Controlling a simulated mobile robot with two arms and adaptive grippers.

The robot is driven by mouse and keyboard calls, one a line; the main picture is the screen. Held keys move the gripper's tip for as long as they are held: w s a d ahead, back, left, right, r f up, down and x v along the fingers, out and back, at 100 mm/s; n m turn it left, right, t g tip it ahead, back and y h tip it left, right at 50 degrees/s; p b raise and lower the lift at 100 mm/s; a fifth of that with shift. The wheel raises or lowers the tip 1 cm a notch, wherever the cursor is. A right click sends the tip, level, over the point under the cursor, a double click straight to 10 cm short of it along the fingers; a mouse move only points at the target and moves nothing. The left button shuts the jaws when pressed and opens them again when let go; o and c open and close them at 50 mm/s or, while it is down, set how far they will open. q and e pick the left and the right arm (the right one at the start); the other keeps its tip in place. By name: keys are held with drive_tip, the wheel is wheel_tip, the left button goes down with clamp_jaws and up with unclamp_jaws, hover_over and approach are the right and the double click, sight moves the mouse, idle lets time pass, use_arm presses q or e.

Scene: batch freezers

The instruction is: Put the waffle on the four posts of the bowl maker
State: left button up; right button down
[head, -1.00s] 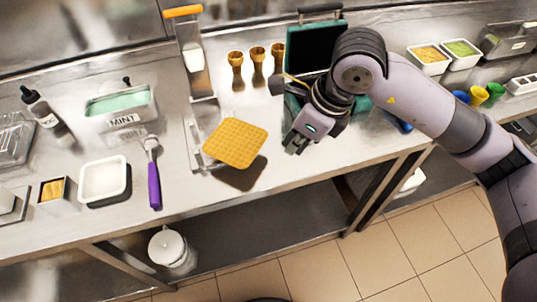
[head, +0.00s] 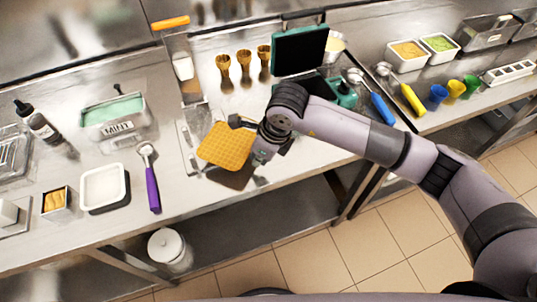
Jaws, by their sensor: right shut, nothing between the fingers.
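The square orange waffle (head: 222,146) lies flat at the bowl maker, in front of its column, with a dark shadow on the counter below its front edge. The bowl maker (head: 191,92) is a metal stand with an orange lever handle and a white plunger raised above the waffle. Its four posts are hidden under the waffle. My right gripper (head: 257,160) is at the waffle's right edge, shut with nothing held. Whether it touches the waffle is unclear. My left gripper is not in view.
Several waffle cones (head: 244,66) stand behind the waffle. An open teal waffle iron (head: 299,50) is behind my right arm. A mint tub (head: 113,115), a purple scoop (head: 152,185) and a white dish (head: 103,186) are to the left. The counter's front edge is close.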

idle(0.3)
drive_tip(key=shift+w+a+f+b, duration=0.15)
drive_tip(key=shift+a+b, duration=0.05)
drive_tip(key=shift+b, duration=0.15)
drive_tip(key=a+b, duration=0.1)
drive_tip(key=w+a+b, duration=0.1)
drive_tip(key=shift+w+a, duration=0.2)
drive_tip(key=shift+a, duration=0.15)
drive_tip(key=shift+w+a+b, duration=0.1)
drive_tip(key=shift+a+b, duration=0.1)
drive_tip(key=shift+b, duration=0.1)
drive_tip(key=shift+d, duration=0.1)
drive_tip(key=shift+d, duration=0.1)
